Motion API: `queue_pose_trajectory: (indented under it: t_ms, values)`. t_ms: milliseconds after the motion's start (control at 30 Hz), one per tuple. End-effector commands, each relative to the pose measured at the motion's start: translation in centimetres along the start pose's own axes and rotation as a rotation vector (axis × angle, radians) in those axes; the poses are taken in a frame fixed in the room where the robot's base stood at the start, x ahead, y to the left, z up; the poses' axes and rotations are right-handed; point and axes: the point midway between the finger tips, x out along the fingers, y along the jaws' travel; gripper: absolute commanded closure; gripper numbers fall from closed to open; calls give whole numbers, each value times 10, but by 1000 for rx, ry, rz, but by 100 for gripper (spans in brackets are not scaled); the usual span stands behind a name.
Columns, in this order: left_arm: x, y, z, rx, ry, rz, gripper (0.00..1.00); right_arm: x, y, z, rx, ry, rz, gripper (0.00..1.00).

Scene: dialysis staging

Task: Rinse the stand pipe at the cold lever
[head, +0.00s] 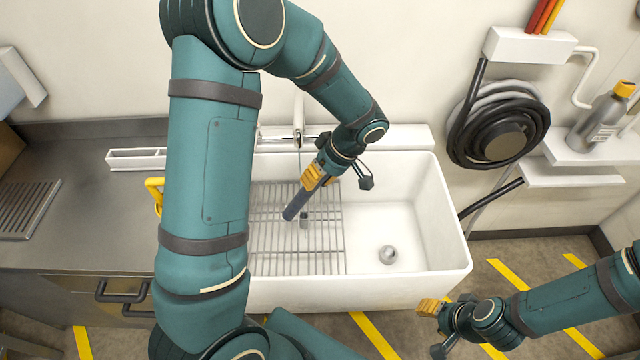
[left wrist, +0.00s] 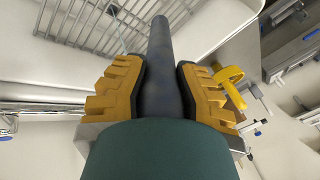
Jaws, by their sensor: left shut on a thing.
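My left gripper (head: 315,178) is shut on the dark blue-grey stand pipe (head: 296,207), holding it tilted over the wire rack in the white sink (head: 455,255). In the left wrist view the pipe (left wrist: 160,65) runs out between the yellow finger pads. The chrome tap (head: 298,115) is on the wall behind the sink. A thin pale line below its spout may be water. My arm partly hides the tap's levers, and I cannot tell which is cold. My right gripper (head: 430,308) is in front of the sink, away from the pipe; its jaw opening is unclear.
The wire rack (head: 265,262) covers the sink's left part; a grey drain fitting (head: 387,254) is in the clear right part. A yellow handle (head: 154,190) is at the sink's left. A coiled black hose (head: 497,130) and a bottle (head: 600,118) are at the right wall.

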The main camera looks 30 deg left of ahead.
Motion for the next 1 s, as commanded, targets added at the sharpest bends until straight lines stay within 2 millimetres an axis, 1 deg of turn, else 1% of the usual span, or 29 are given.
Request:
queue_pose_trajectory:
  t_ms: [167, 533, 733, 1000]
  values:
    - [4, 7, -14, -2, -1, -2, 100, -4, -2, -2, 1, 3, 0, 54]
    - [14, 22, -40, -1, 0, 0, 100, 5, 2, 2, -1, -4, 0, 54]
    - [16, 25, -47, -1, 0, 0, 100, 6, 2, 3, -2, -6, -1, 54]
    - [16, 26, -48, 0, 0, 0, 100, 6, 2, 3, -2, -6, -1, 54]
